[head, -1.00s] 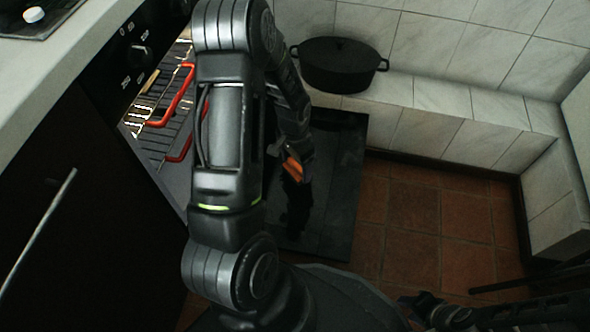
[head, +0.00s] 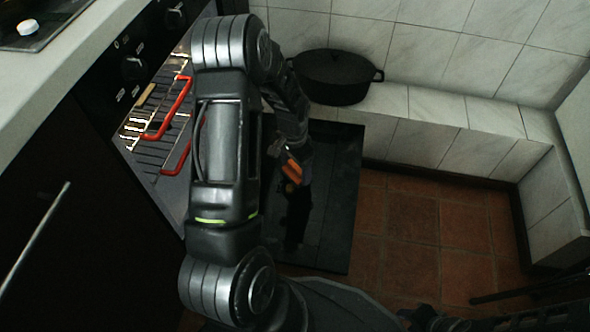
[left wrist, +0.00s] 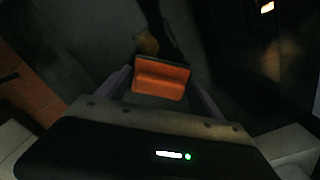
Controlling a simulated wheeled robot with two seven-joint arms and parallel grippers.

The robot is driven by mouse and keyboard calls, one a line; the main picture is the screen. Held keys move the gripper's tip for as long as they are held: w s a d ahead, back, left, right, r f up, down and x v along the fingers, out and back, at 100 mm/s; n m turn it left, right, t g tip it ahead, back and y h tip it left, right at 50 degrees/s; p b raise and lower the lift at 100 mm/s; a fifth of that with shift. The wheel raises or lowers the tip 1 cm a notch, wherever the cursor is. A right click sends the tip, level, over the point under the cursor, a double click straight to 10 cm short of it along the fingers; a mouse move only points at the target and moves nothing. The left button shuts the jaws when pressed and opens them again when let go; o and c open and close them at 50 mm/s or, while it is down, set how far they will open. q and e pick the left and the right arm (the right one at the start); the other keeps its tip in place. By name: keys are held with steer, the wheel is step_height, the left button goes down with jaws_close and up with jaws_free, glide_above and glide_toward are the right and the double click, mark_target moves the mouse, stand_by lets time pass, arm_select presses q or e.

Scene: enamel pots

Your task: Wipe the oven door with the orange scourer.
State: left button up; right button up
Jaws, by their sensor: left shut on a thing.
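The orange scourer (head: 292,172) is in my left gripper (head: 288,163), which is shut on it. In the left wrist view the scourer (left wrist: 161,78) sits between the two fingers. The oven door (head: 333,190) is a dark, glossy panel, folded open and lying flat. The scourer is over the door's left part; whether it touches cannot be told. A faint orange reflection shows on the door (left wrist: 205,60) just beyond the scourer. My left arm hides much of the door's near left side. Part of my right arm shows at the bottom right; its fingers cannot be made out.
The open oven holds racks with red handles (head: 183,100). A black lidded pot (head: 335,78) stands on the tiled ledge (head: 433,112) behind the door. A dark rod (head: 530,287) shows at lower right.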

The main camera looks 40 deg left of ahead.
arm_select(q)
steer(key=shift+f, duration=0.1)
steer(key=shift+w+a+b, duration=0.15)
steer(key=shift+w+a, duration=0.15)
steer(key=shift+w, duration=0.25)
steer(key=shift+w+a+b, duration=0.15)
steer(key=shift+w+a, duration=0.15)
steer(key=shift+w, duration=0.2)
steer(key=shift+w+a, duration=0.3)
steer(key=shift+w, duration=0.2)
steer(key=shift+w, duration=0.1)
steer(key=shift+w+a+r+b, duration=0.15)
steer(key=shift+w+a, duration=0.1)
steer(key=shift+w, duration=0.2)
steer(key=shift+w+a+b, duration=0.15)
steer(key=shift+w+a, duration=0.15)
steer(key=shift+w, duration=0.2)
steer(key=shift+w+a+r+b, duration=0.15)
steer(key=shift+w+a, duration=0.1)
steer(key=shift+w, duration=0.2)
steer(key=shift+f, duration=0.1)
step_height(320, 180, up, 6)
steer(key=p, duration=0.4)
steer(key=shift+p, duration=0.35)
steer(key=shift+s+a, duration=0.1)
